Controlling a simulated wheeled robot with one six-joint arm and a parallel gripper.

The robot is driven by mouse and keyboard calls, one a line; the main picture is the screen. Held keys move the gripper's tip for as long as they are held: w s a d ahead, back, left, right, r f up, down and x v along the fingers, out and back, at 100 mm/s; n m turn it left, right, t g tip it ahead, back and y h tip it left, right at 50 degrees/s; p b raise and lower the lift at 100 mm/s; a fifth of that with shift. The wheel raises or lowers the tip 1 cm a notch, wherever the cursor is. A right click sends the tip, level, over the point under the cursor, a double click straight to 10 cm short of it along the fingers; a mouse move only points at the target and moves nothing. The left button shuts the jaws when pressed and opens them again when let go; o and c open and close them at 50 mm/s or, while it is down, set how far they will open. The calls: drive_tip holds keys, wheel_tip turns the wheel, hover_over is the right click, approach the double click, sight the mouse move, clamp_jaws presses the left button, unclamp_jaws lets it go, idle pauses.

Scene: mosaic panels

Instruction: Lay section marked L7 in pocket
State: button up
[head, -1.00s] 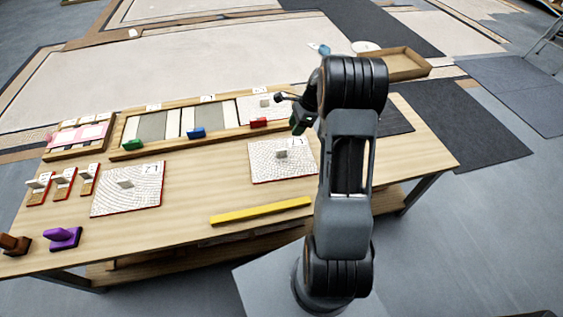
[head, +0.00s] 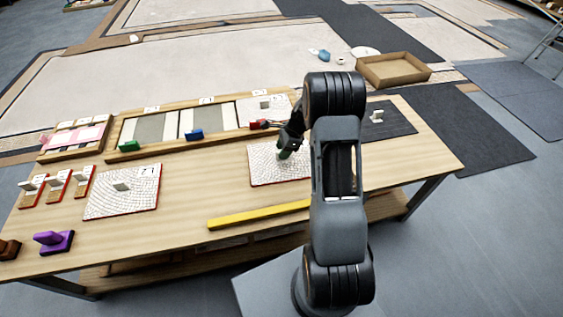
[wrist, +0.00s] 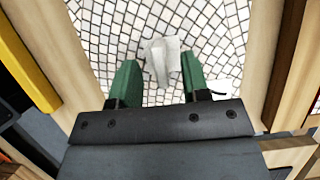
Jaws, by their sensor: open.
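A square white mosaic section (head: 262,173) with a red edge lies on the table under my gripper (head: 291,147). Its pale grey grip block (wrist: 160,60) stands between and just ahead of my green fingertips (wrist: 160,82), which are open and not closed on it. A paper label (wrist: 215,88) on this section is partly hidden and unreadable. A second mosaic section (head: 123,201) with a grip block lies to the left; its label is too small to read surely. The wooden frame (head: 160,147) behind has grey and pale pockets; its right end holds a mosaic section (head: 252,107).
A yellow bar (head: 258,214) lies along the front of the table. Green (head: 129,146), blue (head: 195,134) and red (head: 258,124) blocks sit on the frame's front rail. A dark mat (head: 392,125) with a small block lies right; small boards and a purple stamp (head: 54,241) stand left.

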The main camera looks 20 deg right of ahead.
drive_tip(key=shift+x, duration=0.8)
drive_tip(key=shift+r, duration=0.1)
clamp_jaws()
drive_tip(key=shift+w, duration=0.1)
